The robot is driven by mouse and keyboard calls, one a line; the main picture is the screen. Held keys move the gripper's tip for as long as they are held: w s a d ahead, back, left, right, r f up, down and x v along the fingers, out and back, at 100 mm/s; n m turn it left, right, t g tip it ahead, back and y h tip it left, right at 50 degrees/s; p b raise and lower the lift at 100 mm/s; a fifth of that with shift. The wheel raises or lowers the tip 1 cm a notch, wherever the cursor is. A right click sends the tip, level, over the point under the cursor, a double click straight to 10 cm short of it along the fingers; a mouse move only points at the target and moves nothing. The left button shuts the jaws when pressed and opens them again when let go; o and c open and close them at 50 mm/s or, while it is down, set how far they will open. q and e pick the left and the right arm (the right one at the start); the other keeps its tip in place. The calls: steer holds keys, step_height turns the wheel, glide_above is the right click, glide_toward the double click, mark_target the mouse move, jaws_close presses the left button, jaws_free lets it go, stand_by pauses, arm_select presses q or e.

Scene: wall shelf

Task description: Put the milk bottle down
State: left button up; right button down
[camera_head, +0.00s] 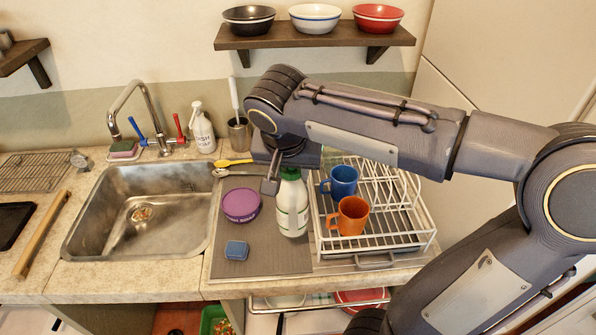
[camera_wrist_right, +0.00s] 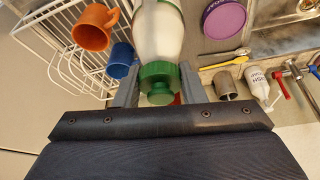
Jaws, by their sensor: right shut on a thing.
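The milk bottle (camera_head: 291,208) is white with green markings and a green cap. It stands upright, at or just above the grey mat (camera_head: 278,262), beside the dish rack; I cannot tell whether its base touches the mat. My right gripper (camera_head: 281,184) reaches it from above and is shut on its upper part. In the right wrist view the bottle (camera_wrist_right: 158,40) with its green cap (camera_wrist_right: 158,82) sits between the two fingers (camera_wrist_right: 158,88). My left gripper is not in view.
A white dish rack (camera_head: 400,238) with a blue mug (camera_head: 342,182) and an orange mug (camera_head: 351,216) is right of the bottle. A purple tub (camera_head: 241,205) and a blue sponge (camera_head: 236,251) lie left on the mat. The sink (camera_head: 140,215) is further left.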

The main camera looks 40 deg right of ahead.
steer(key=w+d+f+p, duration=0.1)
steer(key=w+f+p, duration=0.1)
steer(key=w+f, duration=0.4)
steer(key=x, duration=0.3)
steer(key=shift+s+f, duration=0.2)
steer(key=shift+f, duration=0.25)
steer(key=c, duration=1.4)
jaws_free()
steer(key=shift+a+f, duration=0.1)
steer(key=shift+a, duration=0.05)
steer(key=o, duration=0.5)
